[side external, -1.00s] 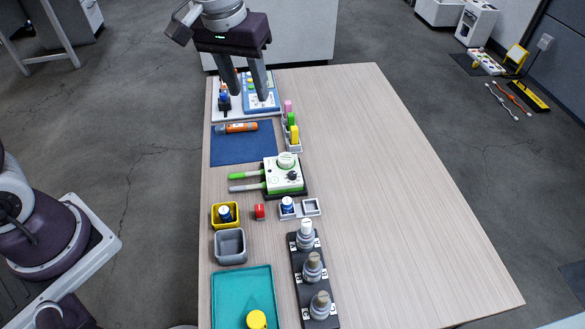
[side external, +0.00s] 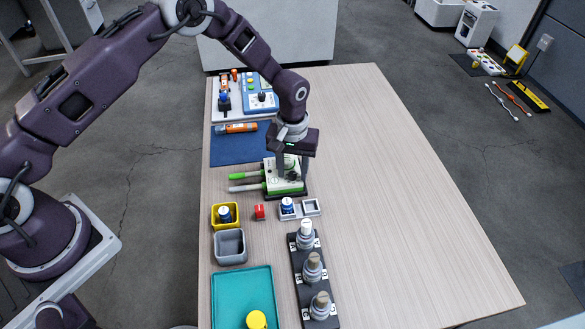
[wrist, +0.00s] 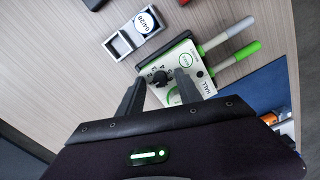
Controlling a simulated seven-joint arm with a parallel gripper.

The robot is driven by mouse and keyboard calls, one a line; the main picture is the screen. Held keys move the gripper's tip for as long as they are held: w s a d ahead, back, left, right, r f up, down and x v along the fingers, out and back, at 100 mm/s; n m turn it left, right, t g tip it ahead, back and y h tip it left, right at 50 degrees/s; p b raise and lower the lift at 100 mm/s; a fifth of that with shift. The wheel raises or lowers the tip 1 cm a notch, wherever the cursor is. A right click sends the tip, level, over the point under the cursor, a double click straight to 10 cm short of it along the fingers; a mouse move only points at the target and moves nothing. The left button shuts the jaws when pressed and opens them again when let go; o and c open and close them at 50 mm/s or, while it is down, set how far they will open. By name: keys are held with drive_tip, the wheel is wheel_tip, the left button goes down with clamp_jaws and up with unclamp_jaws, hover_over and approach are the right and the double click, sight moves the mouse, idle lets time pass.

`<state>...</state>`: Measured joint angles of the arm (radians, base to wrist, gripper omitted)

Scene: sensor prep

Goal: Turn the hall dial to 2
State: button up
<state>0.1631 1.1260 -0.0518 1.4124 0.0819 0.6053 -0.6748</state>
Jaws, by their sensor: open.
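The hall unit is a white box with a green edge (side external: 272,185), on a dark base. The wrist view shows its top (wrist: 185,58), marked HALL, with a black dial knob (wrist: 160,78) and small marks around it too blurred to read. My gripper (side external: 291,176) points down over the box. In the wrist view, my gripper (wrist: 159,76) is open, with one fingertip on each side of the knob. I cannot tell whether they touch it. The knob's pointer setting is unclear, and the knob is hidden in the side view.
Green and grey-white handled probes (side external: 246,181) stick out left of the box. A small grey two-slot tray (side external: 311,206) with a blue-and-white jar (side external: 287,205) stands in front. A black rack (side external: 295,262) of bottles is nearer. The table's right side is clear.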

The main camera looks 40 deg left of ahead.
clamp_jaws()
drive_tip(key=shift+m, duration=0.3)
drive_tip(key=m, duration=0.3)
drive_tip(key=shift+m, duration=2.5)
unclamp_jaws()
